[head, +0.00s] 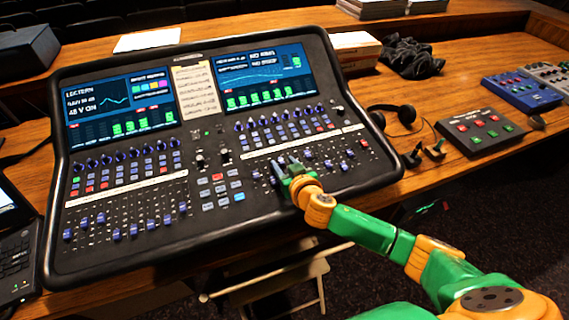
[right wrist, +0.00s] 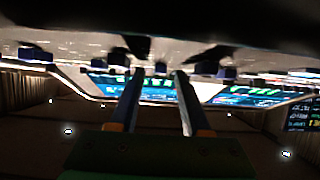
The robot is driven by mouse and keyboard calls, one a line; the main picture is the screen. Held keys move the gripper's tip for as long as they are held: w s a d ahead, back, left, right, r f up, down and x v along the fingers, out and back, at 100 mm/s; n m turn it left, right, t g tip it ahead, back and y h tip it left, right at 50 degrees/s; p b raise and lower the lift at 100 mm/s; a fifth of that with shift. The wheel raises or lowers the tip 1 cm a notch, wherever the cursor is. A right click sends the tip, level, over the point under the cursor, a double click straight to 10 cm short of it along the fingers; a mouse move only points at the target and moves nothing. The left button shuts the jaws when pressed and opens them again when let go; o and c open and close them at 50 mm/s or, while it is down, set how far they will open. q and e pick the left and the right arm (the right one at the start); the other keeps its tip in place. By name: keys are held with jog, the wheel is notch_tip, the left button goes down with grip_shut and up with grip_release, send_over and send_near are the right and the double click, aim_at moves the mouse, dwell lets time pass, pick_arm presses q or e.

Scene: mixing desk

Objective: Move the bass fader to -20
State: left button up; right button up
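The mixing desk (head: 205,250) is a black console with two screens and two banks of blue-capped faders. The left bank of faders (head: 117,233) is in clear view. The right bank of faders (head: 328,163) is partly covered by my right gripper (head: 286,163). The labels are too small to tell which fader is the bass one. In the right wrist view my right gripper (right wrist: 159,74) has its two fingers apart. A dark fader cap (right wrist: 160,67) shows between or beyond the tips; I cannot tell if they touch it. My left gripper is not in view.
Black headphones (head: 400,116), a small grey button box (head: 480,130) and a blue pedal unit (head: 522,92) lie right of the desk. A laptop (head: 18,245) is at the left edge. Bare wood (head: 455,95) lies beyond the headphones.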

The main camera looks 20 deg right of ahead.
grip_shut()
dwell(1.2)
